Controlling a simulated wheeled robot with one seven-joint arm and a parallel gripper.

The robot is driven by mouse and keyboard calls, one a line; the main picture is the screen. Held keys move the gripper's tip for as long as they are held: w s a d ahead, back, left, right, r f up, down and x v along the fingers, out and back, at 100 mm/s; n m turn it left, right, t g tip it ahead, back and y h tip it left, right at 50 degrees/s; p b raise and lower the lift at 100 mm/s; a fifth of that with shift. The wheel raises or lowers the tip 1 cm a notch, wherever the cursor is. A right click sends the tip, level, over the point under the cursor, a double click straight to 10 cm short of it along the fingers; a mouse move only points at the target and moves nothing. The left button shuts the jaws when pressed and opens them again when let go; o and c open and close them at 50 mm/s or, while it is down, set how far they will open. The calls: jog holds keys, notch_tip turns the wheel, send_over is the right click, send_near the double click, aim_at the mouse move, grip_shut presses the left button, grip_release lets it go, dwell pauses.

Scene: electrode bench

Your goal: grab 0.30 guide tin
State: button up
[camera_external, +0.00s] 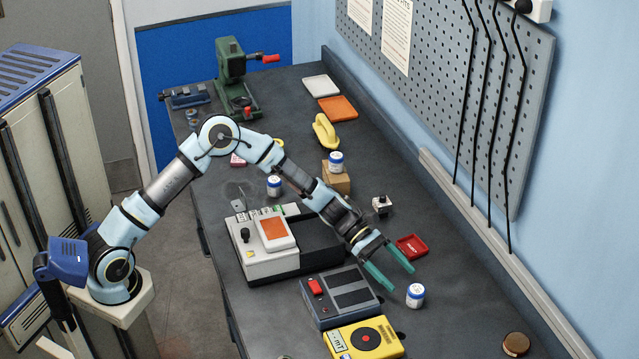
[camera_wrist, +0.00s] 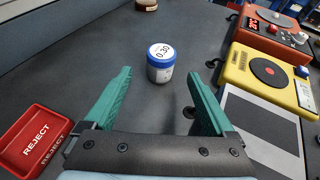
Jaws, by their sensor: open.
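The 0.30 guide tin (camera_wrist: 160,66) is a small white tin with a blue lid, and its lid label reads 0.30 in the wrist view. It stands upright on the dark bench, and in the external view it is the tin (camera_external: 415,295) at the front right. My gripper (camera_external: 396,277) is open, with green fingers pointing down toward the bench. In the wrist view my gripper (camera_wrist: 160,90) has the tin beyond and between its fingertips, with nothing held. Two similar tins stand farther back, one on a cardboard box (camera_external: 336,162) and one on the bench (camera_external: 274,186).
A red REJECT tray (camera_wrist: 34,140) lies left of the fingers. A grey device (camera_external: 341,297) and a yellow device (camera_external: 365,338) stand close by on the other side. A round brown object (camera_external: 516,344) lies at the front right. Bench around the tin is clear.

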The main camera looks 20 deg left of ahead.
aim_at(416, 295)
jog(key=p+x, duration=0.1)
jog(key=x, duration=0.2)
jog(key=p+x, duration=0.1)
jog(key=x, duration=0.2)
jog(key=shift+s+d+r+p, duration=0.15)
jog(key=shift+r+p, duration=0.05)
jog(key=shift+p, duration=0.1)
jog(key=shift+s+d+f, duration=0.1)
jog(key=shift+d+f, duration=0.25)
jog(key=shift+d, duration=0.15)
jog(key=shift+c, duration=0.2)
grip_shut()
